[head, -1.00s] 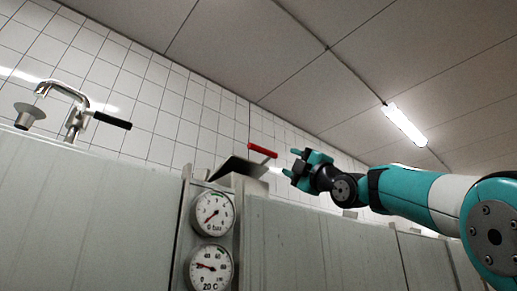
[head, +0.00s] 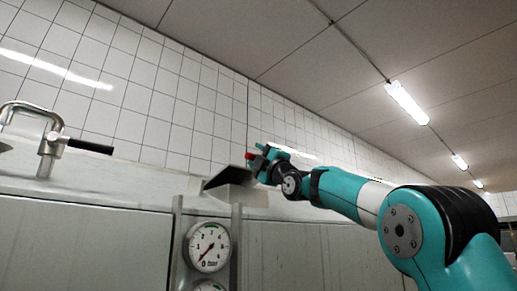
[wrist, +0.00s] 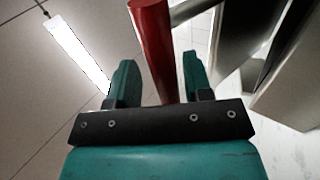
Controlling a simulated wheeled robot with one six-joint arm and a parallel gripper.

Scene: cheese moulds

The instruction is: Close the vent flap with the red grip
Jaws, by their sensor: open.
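The red grip (wrist: 152,45) stands between the two teal fingers of my gripper (wrist: 158,75) in the wrist view. The jaws are open, with a gap to the finger on the right; contact on the left is unclear. A metal rod (wrist: 190,10) joins the grip near its top. In the head view my gripper (head: 257,156) is at the grip, and only a bit of red (head: 249,156) shows beside the fingers. The dark vent flap (head: 226,178) is tilted up over its metal housing (head: 232,195), left of and below my gripper.
A round gauge (head: 208,246) sits below the housing, with a second partly cut off beneath it. A metal tap with a black handle (head: 90,146) stands at the left. The tiled wall is behind; the space above the housing is clear.

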